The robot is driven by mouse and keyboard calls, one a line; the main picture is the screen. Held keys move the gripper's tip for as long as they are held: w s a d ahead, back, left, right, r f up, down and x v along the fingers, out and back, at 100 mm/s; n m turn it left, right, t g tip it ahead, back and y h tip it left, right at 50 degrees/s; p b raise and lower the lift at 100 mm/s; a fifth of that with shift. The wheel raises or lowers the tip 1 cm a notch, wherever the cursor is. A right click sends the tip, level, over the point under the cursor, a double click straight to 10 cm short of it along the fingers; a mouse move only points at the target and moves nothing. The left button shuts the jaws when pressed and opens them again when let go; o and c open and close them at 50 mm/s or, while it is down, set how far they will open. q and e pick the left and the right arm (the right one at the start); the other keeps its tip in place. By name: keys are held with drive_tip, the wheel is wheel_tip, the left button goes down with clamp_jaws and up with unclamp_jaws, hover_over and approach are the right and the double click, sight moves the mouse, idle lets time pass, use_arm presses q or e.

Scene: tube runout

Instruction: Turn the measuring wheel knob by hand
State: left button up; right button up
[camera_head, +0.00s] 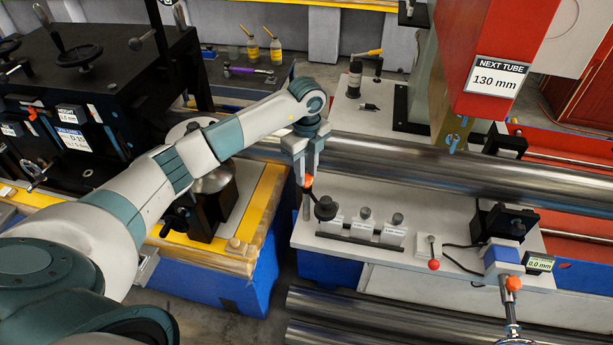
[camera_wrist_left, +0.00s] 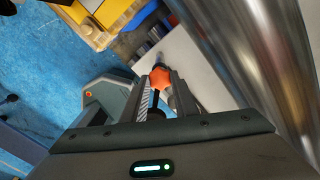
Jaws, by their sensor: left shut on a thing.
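My left gripper (camera_head: 306,178) points down beside the long steel tube, over the left end of the white bench. It is shut on an orange star-shaped knob (camera_wrist_left: 159,78), which shows at its fingertips in the left wrist view. A grey rod end shows beyond this knob. A blue and white device (camera_head: 502,257) with another orange knob (camera_head: 513,283) stands at the bench's right end, apart from my left gripper. A small display (camera_head: 540,263) beside it reads 0.0 mm. I cannot tell which knob belongs to the measuring wheel.
The steel tube (camera_head: 420,168) runs behind the bench. A rack of several labelled plugs (camera_head: 362,226) and a red-tipped lever (camera_head: 433,262) stand on the white bench (camera_head: 305,236). A red unit with a 130 mm sign (camera_head: 497,76) hangs above. More tubes (camera_head: 340,305) lie below.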

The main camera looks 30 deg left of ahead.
use_arm(q)
drive_tip(key=shift+f+m+b, duration=0.2)
drive_tip(key=shift+m+b, duration=0.1)
drive_tip(key=shift+m, duration=0.3)
drive_tip(key=o, duration=0.5)
drive_tip(key=shift+r+m, duration=0.1)
drive_tip(key=shift+m, duration=0.4)
drive_tip(key=o, duration=0.4)
drive_tip(key=shift+r, duration=0.1)
drive_tip(key=shift+r, duration=0.1)
drive_tip(key=shift+r+p, duration=1.85)
drive_tip(key=shift+r, duration=1.05)
drive_tip(key=shift+r, duration=0.15)
